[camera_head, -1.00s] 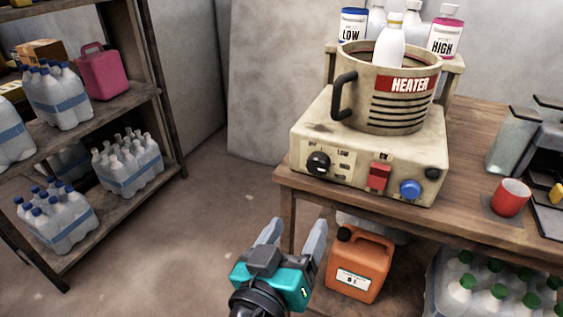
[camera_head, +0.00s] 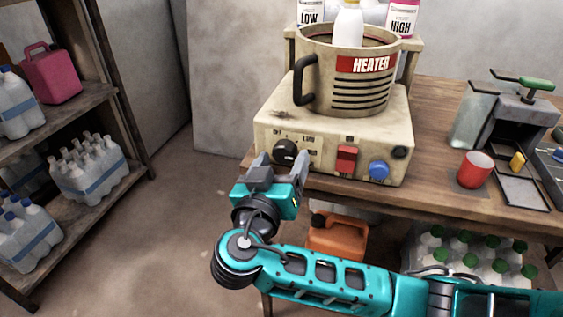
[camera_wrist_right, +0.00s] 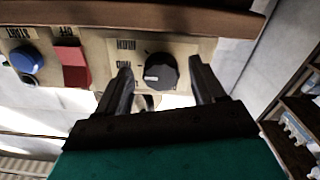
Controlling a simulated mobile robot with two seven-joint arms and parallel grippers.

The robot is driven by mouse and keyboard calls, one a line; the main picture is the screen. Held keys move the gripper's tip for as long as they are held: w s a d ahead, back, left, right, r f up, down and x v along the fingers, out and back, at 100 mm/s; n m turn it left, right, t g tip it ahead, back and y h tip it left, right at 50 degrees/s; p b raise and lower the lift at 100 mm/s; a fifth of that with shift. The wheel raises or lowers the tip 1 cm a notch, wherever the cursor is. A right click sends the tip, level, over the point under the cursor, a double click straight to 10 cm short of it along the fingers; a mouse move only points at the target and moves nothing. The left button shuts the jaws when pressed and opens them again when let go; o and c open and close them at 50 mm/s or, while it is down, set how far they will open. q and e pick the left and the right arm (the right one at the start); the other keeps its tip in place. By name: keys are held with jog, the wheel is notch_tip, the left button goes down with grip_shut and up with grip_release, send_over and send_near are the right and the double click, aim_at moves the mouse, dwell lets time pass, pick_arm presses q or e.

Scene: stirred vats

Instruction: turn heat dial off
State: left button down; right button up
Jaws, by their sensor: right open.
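The heat dial (camera_head: 286,151) is a black round knob at the left end of the heater box's front panel. The beige heater box (camera_head: 340,128) stands on the wooden table and carries a pot marked HEATER (camera_head: 362,82). My right gripper (camera_head: 281,161) is open just in front of the dial. In the right wrist view the dial (camera_wrist_right: 160,72) shows between the two spread fingers (camera_wrist_right: 162,82), with a pale pointer mark; I cannot tell whether a finger touches it. My left gripper is not in view.
Right of the dial are a red switch (camera_head: 347,159) and a blue knob (camera_head: 379,170). A red mug (camera_head: 475,169) stands on the table (camera_head: 425,183). An orange canister (camera_head: 337,238) is below it. A shelf with bottle packs (camera_head: 88,174) is at left.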

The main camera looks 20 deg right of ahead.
jog(key=shift+w+d, duration=0.15)
jog(key=shift+w, duration=0.05)
jog(key=c, duration=1.1)
